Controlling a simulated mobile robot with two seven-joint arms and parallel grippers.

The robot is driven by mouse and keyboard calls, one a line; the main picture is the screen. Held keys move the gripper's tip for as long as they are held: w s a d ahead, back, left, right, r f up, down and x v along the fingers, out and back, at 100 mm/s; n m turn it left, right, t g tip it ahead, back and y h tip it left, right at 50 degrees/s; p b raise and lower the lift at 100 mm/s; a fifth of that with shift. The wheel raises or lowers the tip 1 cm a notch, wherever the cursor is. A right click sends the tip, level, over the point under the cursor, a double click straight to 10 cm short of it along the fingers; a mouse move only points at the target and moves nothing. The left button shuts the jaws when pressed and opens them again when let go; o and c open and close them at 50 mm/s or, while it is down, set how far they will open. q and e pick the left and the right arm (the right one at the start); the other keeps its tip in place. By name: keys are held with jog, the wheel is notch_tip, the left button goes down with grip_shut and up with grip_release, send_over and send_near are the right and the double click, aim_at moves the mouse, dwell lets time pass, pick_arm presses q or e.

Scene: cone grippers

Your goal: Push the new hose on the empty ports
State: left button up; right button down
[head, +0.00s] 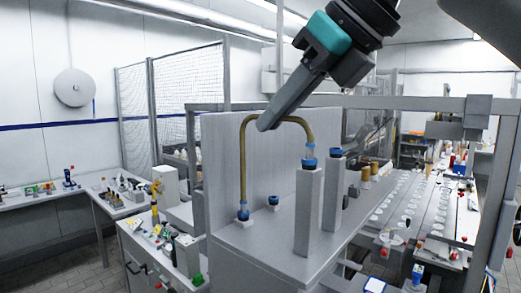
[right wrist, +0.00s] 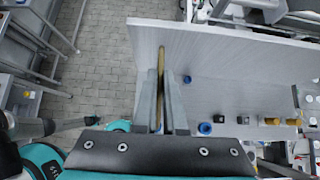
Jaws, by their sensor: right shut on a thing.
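The brown hose (head: 251,121) is bent in an arch in the head view. Its left end, with a blue collar, meets a low dark-blue port (head: 243,216) on the grey bench. Its right end, with a light-blue collar, meets a port (head: 310,163) on top of a grey post. I cannot tell how deeply either end sits. My right gripper (head: 266,124) reaches down from the upper right, shut on the top of the arch. The right wrist view shows the hose (right wrist: 160,62) between its fingers (right wrist: 163,90).
An upright grey panel (head: 222,150) rises close behind the hose. Several brassy cylinders (head: 376,171) stand to the right. The bench front (head: 270,244) is clear.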

jog(key=shift+r+p, duration=1.6)
jog(key=shift+r, duration=0.45)
jog(key=shift+f, duration=0.1)
